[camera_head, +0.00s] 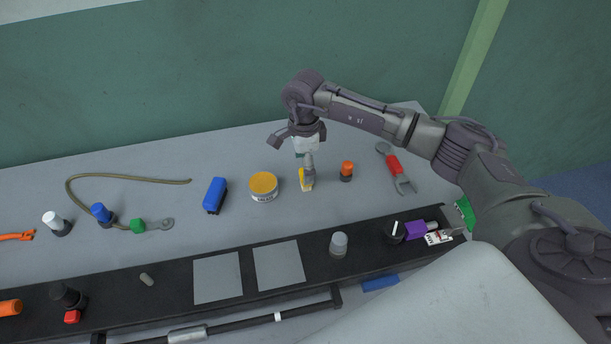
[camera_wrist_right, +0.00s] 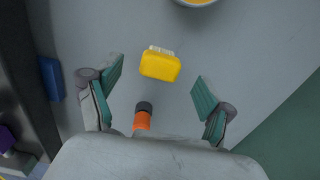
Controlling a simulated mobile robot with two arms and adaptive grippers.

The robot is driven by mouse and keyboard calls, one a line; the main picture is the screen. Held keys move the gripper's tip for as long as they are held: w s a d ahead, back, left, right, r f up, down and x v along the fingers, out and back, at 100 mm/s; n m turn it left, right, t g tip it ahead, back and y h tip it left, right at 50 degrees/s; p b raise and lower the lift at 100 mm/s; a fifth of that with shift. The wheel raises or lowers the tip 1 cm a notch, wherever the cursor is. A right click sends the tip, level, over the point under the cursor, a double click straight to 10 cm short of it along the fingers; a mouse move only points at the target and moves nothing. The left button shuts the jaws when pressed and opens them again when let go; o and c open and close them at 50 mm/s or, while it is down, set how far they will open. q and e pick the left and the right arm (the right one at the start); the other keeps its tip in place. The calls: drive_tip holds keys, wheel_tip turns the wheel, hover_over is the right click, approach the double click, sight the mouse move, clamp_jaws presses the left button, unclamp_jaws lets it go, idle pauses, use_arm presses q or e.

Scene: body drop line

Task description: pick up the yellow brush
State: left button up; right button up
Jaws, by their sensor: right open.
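The yellow brush (camera_head: 307,181) lies on the grey table, below my right gripper (camera_head: 306,165) in the head view, which partly hides it. In the right wrist view the brush (camera_wrist_right: 160,66) shows its yellow back and a pale bristle edge, between and a little beyond the fingertips. My right gripper (camera_wrist_right: 157,80) is open, with its teal finger pads spread on either side, apart from the brush. The left gripper is not in view.
An orange-capped bottle (camera_head: 346,171) stands close right of the brush and also shows between the fingers (camera_wrist_right: 142,118). A yellow-lidded tin (camera_head: 263,187) stands to the left. A black rail (camera_head: 370,236) runs in front.

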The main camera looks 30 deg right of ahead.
drive_tip(key=f, duration=0.1)
drive_tip(key=f+p, duration=0.1)
drive_tip(key=f, duration=0.1)
drive_tip(key=shift+d+f, duration=0.2)
drive_tip(key=shift+f, duration=0.45)
drive_tip(key=shift+c, duration=0.3)
drive_tip(key=c, duration=1.2)
drive_tip(key=shift+r, duration=0.15)
